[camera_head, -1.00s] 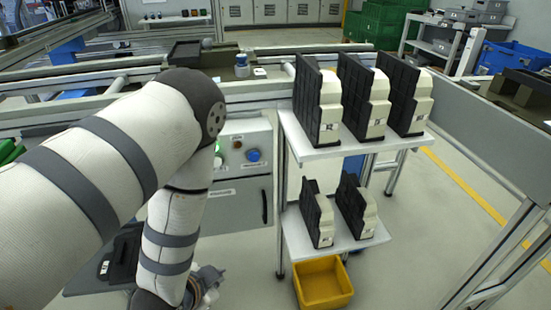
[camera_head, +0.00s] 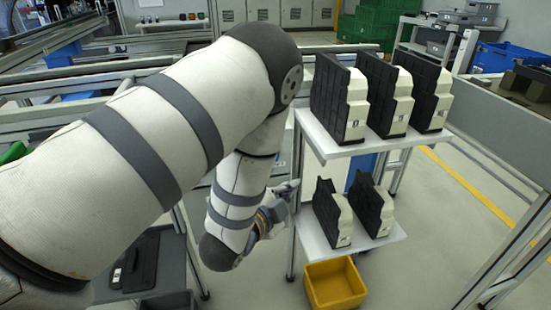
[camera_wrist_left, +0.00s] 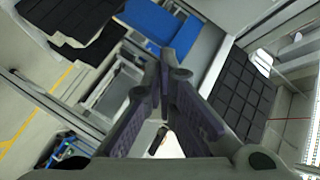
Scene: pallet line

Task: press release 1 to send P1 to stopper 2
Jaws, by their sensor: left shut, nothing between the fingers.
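My left gripper (camera_head: 284,192) is shut and empty, beside the left side of the white shelf rack in the head view. Its closed fingers (camera_wrist_left: 166,62) point up the left wrist view. My left arm covers the place of the control box with its lit buttons, so release 1 is hidden in the head view and I cannot make it out in the wrist view. Pallet P1 and stopper 2 cannot be identified; the arm covers part of the conveyor line (camera_head: 85,83). My right gripper is not in view.
The rack's upper shelf (camera_head: 325,147) holds black-and-cream parts, and its lower shelf (camera_head: 320,250) holds two more. A yellow bin (camera_head: 335,285) is below. Black gridded parts (camera_wrist_left: 243,97) flank the fingers in the wrist view. A grey floor area lies right of the rack.

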